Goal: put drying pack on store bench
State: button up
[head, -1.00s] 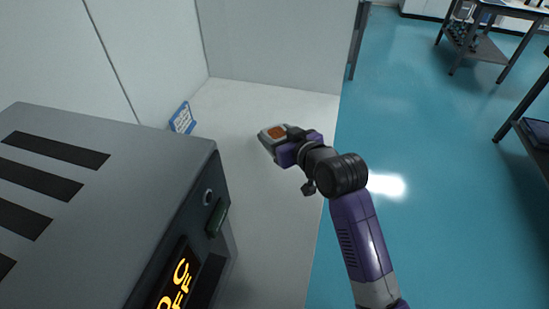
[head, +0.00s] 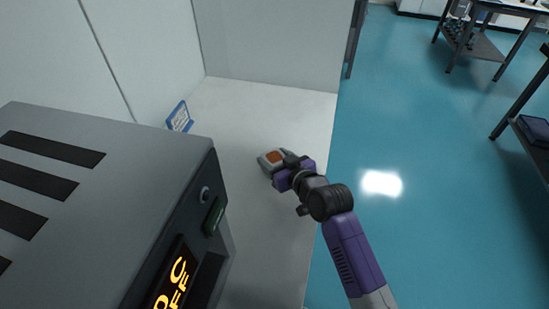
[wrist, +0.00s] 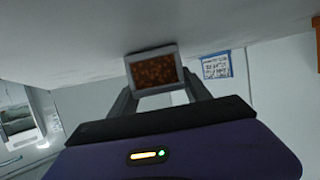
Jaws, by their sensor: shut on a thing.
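The drying pack is a small pale packet with an orange-brown window (head: 275,157). It also shows in the wrist view (wrist: 155,72), between the two grey fingers. My gripper (head: 279,165) is shut on the pack over the white bench top (head: 240,115). In the wrist view my gripper (wrist: 160,95) has a finger on each side of the pack. I cannot tell whether the pack touches the bench surface.
A grey box device (head: 110,190) with an orange lit display stands on the near left. A blue-and-white sign (head: 179,117) stands by the left wall. White panels (head: 275,45) close the bench's back. Blue floor lies right, with dark tables (head: 478,40) beyond.

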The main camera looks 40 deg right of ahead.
jog(key=shift+f, duration=0.1)
jog(key=o, duration=1.5)
jog(key=shift+s+r, duration=0.1)
jog(key=shift+r, duration=0.1)
jog(key=b+v, duration=0.1)
jog(key=v, duration=1)
jog(key=shift+s+r, duration=0.1)
jog(key=shift+s, duration=0.3)
